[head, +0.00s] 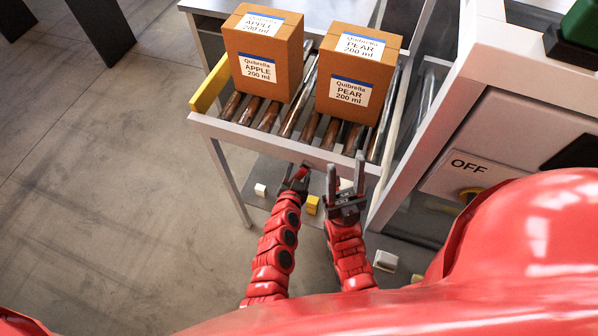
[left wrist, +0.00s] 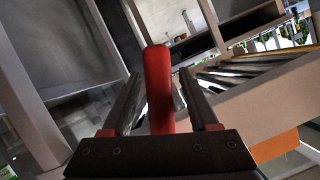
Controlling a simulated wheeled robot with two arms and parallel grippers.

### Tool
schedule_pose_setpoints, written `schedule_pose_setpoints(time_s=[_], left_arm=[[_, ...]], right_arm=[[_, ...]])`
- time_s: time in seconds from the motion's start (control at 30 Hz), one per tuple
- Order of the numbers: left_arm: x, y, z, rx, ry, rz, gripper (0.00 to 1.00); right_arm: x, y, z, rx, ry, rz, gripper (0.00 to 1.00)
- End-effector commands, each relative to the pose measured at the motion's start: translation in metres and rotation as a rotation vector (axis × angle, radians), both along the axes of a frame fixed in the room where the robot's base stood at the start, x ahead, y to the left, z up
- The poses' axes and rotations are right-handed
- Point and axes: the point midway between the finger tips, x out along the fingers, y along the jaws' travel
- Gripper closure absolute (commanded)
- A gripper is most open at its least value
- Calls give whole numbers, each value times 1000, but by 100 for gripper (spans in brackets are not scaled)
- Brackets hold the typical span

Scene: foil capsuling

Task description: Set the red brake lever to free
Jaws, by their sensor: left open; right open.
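The red brake lever (left wrist: 158,85) stands upright in the middle of the left wrist view, between the two fingers of my left gripper (left wrist: 160,100). The fingers are open, with a gap visible beside the lever. In the head view my left gripper (head: 295,178) is at the front edge of the roller table, with a small red piece (head: 303,171) at its tips, probably the lever's end. The lever's base and any markings are hidden. My right gripper (head: 346,186) is open and empty, just right of the left one, its fingers pointing toward the table's front edge.
Two cardboard boxes, APPLE (head: 262,55) and PEAR (head: 356,75), stand on the roller conveyor (head: 270,136). A yellow bar (head: 209,84) borders its left end. A machine panel with an OFF label (head: 469,165) is at right. Small blocks, one yellow (head: 312,204), lie below.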

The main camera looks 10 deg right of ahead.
Motion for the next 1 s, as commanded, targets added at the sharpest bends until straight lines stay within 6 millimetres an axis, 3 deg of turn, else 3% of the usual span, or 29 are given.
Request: schedule_pose_setpoints(time_s=[0.27, 0.6, 1.0], left_arm=[[1, -1, 0, 0, 0, 0, 40], [1, -1, 0, 0, 0, 0, 100], [1, -1, 0, -1, -1, 0, 100]], right_arm=[[0, 0, 0, 0, 0, 0, 50], [0, 0, 0, 0, 0, 0, 50], [0, 0, 0, 0, 0, 0, 50]])
